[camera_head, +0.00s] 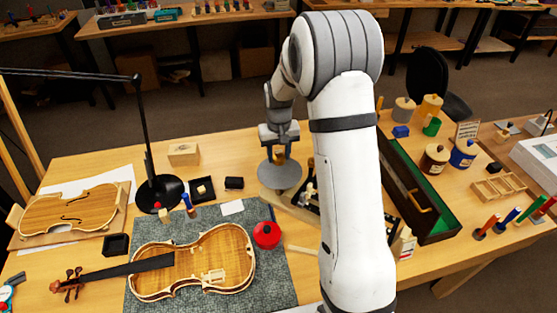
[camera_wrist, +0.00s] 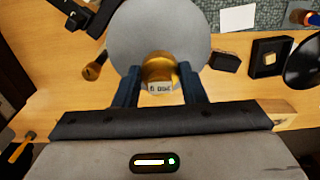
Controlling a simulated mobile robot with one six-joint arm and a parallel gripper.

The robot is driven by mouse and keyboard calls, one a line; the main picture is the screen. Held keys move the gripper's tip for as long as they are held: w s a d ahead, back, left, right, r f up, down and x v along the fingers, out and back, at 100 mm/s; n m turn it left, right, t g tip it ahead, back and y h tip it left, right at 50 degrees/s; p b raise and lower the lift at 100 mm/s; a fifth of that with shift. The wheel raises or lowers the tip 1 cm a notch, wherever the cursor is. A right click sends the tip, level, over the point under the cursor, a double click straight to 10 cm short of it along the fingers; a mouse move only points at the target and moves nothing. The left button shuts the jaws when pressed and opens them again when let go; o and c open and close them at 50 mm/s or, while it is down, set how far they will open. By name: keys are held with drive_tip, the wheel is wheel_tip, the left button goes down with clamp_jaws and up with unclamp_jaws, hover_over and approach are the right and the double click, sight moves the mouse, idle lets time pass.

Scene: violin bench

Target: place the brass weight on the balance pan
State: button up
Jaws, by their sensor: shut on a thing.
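The brass weight (camera_wrist: 160,67) is between the two dark fingers of my gripper (camera_wrist: 161,86) in the wrist view. My gripper is shut on it, and a small pale label shows on its near side. The round grey balance pan (camera_wrist: 190,28) lies directly beyond and under the weight in that view. In the head view, my gripper (camera_head: 279,153) points down over the balance pan (camera_head: 280,178), with the weight partly hidden between the fingers. I cannot tell whether the weight touches the pan.
A small black tray (camera_head: 202,189) and a dark block (camera_head: 234,183) sit left of the pan. A lamp base (camera_head: 160,193), a violin body (camera_head: 200,262) and a red round tin (camera_head: 267,235) are nearby. A green-lined case (camera_head: 440,222) lies right of my arm.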

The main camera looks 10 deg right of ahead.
sight(280, 157)
drive_tip(key=shift+s+f, duration=0.15)
drive_tip(key=shift+f, duration=0.45)
wheel_tip(280, 157, down, 3)
drive_tip(key=shift+d+p, duration=0.1)
drive_tip(key=shift+p, duration=0.35)
drive_tip(key=shift+r, duration=0.1)
drive_tip(key=o, duration=1.1)
